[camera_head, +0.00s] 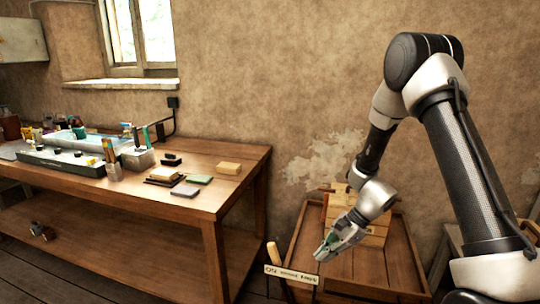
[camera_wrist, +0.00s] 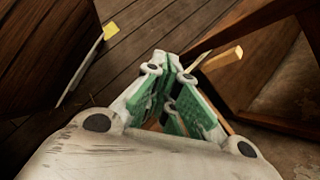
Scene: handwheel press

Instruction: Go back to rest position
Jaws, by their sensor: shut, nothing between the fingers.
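My gripper (camera_head: 327,250) points down and to the left in the head view, above the left part of a wooden tray-like stand. In the wrist view my gripper (camera_wrist: 173,62) shows its green-padded fingers drawn together at the tips, with nothing between them. My arm reaches in from the right of the head view, bent at the elbow. No handwheel can be made out in either view.
A wooden workbench (camera_head: 235,198) with blocks and tools stands at the left. The wooden tray (camera_head: 385,262) holds a wooden box (camera_head: 372,238) under my wrist. A small sign (camera_head: 291,275) and a wooden handle (camera_head: 273,253) stand at the tray's left front.

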